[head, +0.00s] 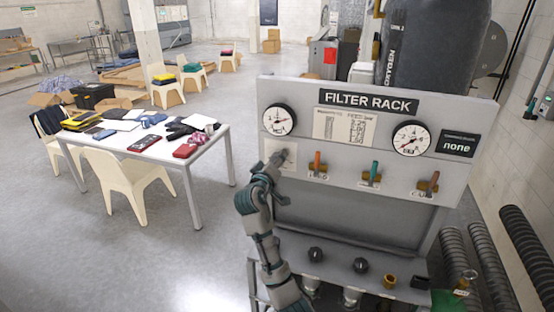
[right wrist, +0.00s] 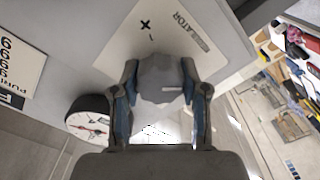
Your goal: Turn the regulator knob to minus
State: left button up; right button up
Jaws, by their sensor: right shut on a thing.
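The regulator knob (right wrist: 158,76) is a grey faceted knob on a white plate (right wrist: 140,38) marked REGULATOR, with a plus sign and a short line beside it. My right gripper (right wrist: 160,70) is shut on the knob, one finger on each side. A pale mark shows on the knob's lower right face. My left gripper is not in view.
Dial gauges sit above the plate (head: 278,120) and to the right (head: 411,138). Orange (head: 317,160), teal (head: 374,171) and brown (head: 433,182) levers stick out right of my gripper. A cluttered white table (head: 205,133) and chairs stand left; floor between is clear.

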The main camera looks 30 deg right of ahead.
jog(key=o, duration=1.2)
jog(key=shift+w+f, duration=0.1)
jog(key=shift+f, duration=0.05)
jog(key=shift+c, duration=0.2)
jog(key=shift+a, duration=0.15)
jog(key=v, duration=1.2)
jog(key=shift+f, duration=0.1)
